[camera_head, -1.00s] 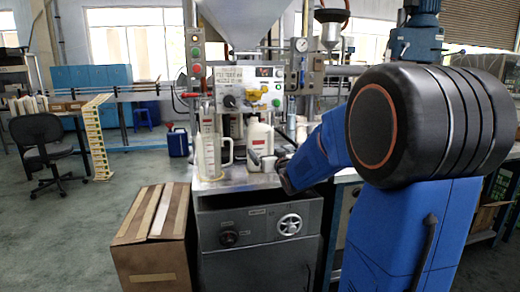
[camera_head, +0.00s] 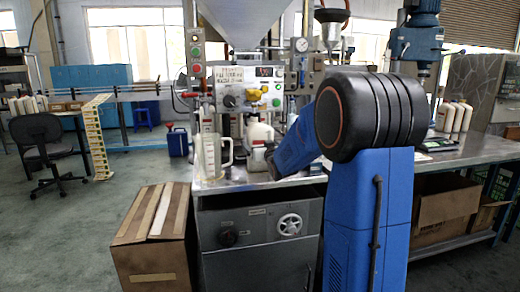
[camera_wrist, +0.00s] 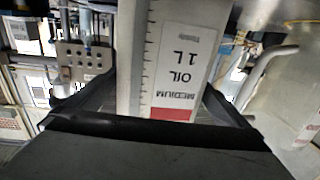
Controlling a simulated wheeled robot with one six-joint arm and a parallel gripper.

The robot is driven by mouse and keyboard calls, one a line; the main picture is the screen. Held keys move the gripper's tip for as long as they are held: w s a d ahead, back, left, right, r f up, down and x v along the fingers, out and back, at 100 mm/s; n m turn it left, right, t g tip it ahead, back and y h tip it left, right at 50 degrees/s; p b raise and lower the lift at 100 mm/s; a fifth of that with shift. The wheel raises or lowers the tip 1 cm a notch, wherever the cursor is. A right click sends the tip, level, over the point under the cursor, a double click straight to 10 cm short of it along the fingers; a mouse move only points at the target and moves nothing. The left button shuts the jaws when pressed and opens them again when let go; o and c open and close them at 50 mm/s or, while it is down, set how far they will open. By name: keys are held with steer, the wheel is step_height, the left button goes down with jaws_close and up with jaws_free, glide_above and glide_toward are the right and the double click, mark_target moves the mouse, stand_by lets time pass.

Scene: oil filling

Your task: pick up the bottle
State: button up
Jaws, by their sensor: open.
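The bottle (camera_head: 259,132) is white and stands upright on the metal bench under the filling machine. In the wrist view the bottle (camera_wrist: 180,60) fills the middle. Its white label reads "MEDIUM OIL 1L" upside down, with a red band. My gripper (camera_head: 264,158) is in front of the bottle's lower part and hides some of it. In the wrist view my gripper (camera_wrist: 158,100) is open, with one dark finger on each side of the bottle. I cannot tell whether either finger touches it.
A clear measuring jug (camera_head: 211,155) stands close left of the bottle on the bench (camera_head: 215,185); its handle side shows in the wrist view (camera_wrist: 283,85). The filling machine (camera_head: 233,75) rises behind. A cardboard box (camera_head: 150,250) stands on the floor at left.

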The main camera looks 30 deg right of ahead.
steer(key=c, duration=0.9)
steer(key=shift+r, duration=0.1)
